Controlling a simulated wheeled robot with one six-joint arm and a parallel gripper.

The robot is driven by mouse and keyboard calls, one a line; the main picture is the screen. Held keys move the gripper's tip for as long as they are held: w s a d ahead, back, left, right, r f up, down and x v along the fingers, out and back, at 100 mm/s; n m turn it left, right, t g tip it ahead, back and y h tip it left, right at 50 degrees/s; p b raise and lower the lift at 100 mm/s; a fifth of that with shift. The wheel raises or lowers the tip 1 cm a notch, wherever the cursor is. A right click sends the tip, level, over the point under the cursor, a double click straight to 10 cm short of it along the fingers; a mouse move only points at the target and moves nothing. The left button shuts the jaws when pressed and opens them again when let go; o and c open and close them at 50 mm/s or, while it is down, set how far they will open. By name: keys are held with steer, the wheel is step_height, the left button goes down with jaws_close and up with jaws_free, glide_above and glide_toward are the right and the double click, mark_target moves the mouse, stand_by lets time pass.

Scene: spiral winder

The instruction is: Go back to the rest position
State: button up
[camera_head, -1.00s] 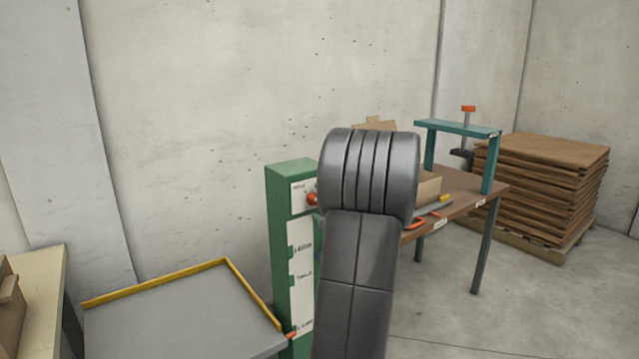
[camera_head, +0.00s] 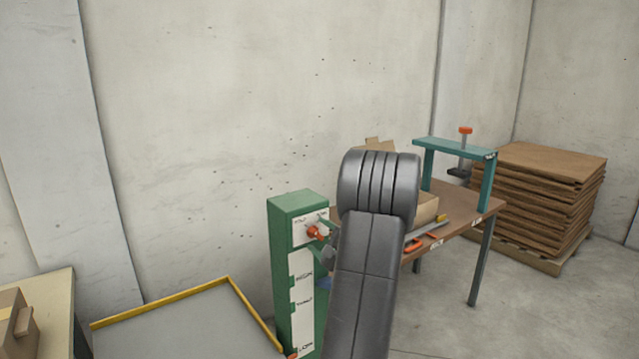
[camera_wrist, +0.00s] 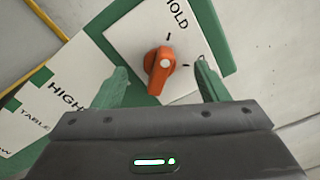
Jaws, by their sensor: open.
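My gripper (camera_wrist: 160,88) is open in the wrist view, with its two green fingers apart. An orange knob (camera_wrist: 158,70) on a white label plate marked "HOLD" shows between and beyond the fingertips; I cannot tell whether a finger touches it. The knob also shows in the head view (camera_head: 315,233), high on the front of a green control post (camera_head: 298,204). In the head view my dark arm stands just right of the post and hides part of it and most of my gripper.
A grey table with a yellow rim (camera_head: 160,310) lies left of the post. A wooden workbench (camera_head: 460,205) with a teal clamp frame (camera_head: 455,147) and tools stands behind my arm. Stacked brown boards (camera_head: 545,185) sit at right. A pale table (camera_head: 55,290) with boxes is at left.

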steer(key=shift+r+m+p, duration=0.15)
steer(key=shift+m+p, duration=0.45)
steer(key=shift+p, duration=0.9)
steer(key=shift+f+m+p, duration=0.2)
steer(key=shift+m+p, duration=0.1)
steer(key=shift+p, duration=0.15)
steer(key=shift+s+r, duration=0.1)
steer(key=shift+r, duration=0.05)
